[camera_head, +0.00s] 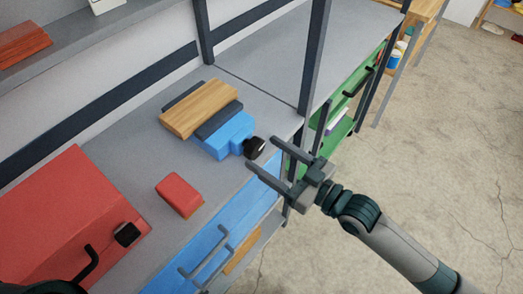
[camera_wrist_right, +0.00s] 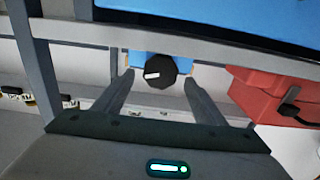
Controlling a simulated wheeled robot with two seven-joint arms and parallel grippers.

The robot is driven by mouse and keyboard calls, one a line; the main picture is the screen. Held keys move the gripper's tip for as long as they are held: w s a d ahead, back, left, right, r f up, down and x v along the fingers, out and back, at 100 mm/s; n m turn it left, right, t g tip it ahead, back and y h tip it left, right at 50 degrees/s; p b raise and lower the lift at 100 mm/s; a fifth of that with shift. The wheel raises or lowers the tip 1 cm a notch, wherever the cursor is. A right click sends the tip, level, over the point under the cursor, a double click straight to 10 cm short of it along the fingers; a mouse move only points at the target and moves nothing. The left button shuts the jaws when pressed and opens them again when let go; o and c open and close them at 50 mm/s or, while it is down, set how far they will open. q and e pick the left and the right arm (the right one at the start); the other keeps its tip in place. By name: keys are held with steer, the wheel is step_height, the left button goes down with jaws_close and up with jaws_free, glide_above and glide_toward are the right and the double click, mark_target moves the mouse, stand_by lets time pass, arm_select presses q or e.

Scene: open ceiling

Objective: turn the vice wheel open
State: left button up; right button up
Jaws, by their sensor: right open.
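The vice (camera_head: 229,134) is blue with dark jaws and stands on the grey workbench. A wooden block (camera_head: 199,108) sits at its jaws. The black vice wheel (camera_head: 254,147) faces the bench's front edge; in the right wrist view the wheel (camera_wrist_right: 157,70) is dark with a white mark and appears between the fingers. My right gripper (camera_head: 260,153) is open and empty, its fingertips close to the wheel. Whether the fingers touch the wheel I cannot tell. In the right wrist view the right gripper (camera_wrist_right: 156,82) shows both fingers apart. My left gripper is not in view.
A red box (camera_head: 183,195) lies on the bench left of the vice. A larger red case (camera_head: 62,222) with black fittings stands further left. A blue drawer (camera_head: 215,245) with a handle is below the bench top.

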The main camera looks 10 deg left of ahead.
mark_target(252, 147)
steer(key=shift+x, duration=0.95)
steer(key=shift+w+a, duration=0.15)
steer(key=shift+a, duration=0.15)
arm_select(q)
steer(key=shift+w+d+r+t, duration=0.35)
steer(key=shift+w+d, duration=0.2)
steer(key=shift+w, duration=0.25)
arm_select(e)
steer(key=c, duration=1)
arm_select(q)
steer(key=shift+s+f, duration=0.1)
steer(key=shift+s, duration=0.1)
